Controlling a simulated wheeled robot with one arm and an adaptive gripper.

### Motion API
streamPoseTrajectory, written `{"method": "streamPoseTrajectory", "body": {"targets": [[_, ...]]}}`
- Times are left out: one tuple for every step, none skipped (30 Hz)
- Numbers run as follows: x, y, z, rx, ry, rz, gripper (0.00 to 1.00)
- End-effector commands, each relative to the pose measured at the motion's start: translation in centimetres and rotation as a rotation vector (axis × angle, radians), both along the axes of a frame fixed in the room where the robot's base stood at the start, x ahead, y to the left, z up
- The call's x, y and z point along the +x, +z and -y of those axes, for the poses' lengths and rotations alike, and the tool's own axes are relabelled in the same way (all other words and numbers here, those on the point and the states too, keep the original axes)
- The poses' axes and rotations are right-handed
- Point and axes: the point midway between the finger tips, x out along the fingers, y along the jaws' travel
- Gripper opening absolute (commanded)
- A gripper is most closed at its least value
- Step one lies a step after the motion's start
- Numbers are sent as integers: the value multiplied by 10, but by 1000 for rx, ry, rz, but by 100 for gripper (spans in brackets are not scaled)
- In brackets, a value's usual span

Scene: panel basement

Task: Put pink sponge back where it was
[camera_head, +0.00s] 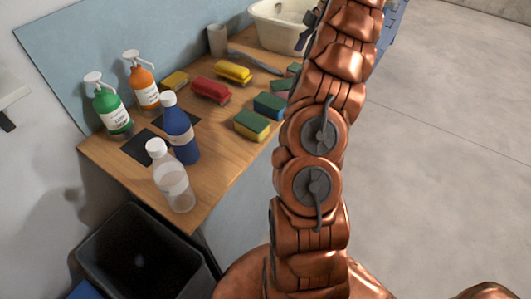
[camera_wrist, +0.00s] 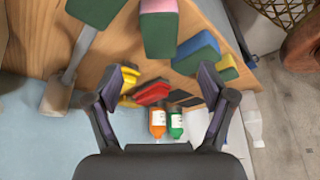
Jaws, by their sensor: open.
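In the wrist view, a sponge with a pink face and a dark green side (camera_wrist: 158,30) lies on the wooden worktop (camera_wrist: 125,42) at the top centre. It is cut off by the frame's top edge. My gripper (camera_wrist: 169,76) is open, with its fingers spread and nothing between them. The pink sponge lies beyond the fingertips, apart from them.
A blue-green sponge (camera_wrist: 197,52) and a yellow-green sponge (camera_wrist: 228,68) lie right of it, a green one (camera_wrist: 95,10) left. Red (camera_head: 210,90) and yellow (camera_head: 233,71) brushes, several bottles (camera_head: 181,130) and a white basin (camera_head: 284,24) share the worktop. A black bin (camera_head: 130,262) stands below.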

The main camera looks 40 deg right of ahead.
Motion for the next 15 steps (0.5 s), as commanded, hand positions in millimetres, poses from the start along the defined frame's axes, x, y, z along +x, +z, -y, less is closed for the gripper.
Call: {"method": "streamPoseTrajectory", "body": {"targets": [[2,2,-6,3,-1,-3,82],[4,4,-11,5,-3,-6,82],[7,7,-19,8,-8,-12,82],[10,10,-28,13,-13,-19,82],[12,13,-37,19,-20,-27,82],[16,16,-52,26,-29,-43,82],[18,19,-63,29,-38,-53,82],[20,22,-75,32,-48,-64,82],[23,26,-92,36,-61,-80,82],[24,28,-104,38,-73,-93,82],[24,30,-116,42,-85,-107,82],[24,34,-133,44,-97,-125,82],[24,36,-144,45,-109,-138,82],[23,37,-156,44,-120,-153,82],[22,39,-172,42,-137,-170,82]]}}
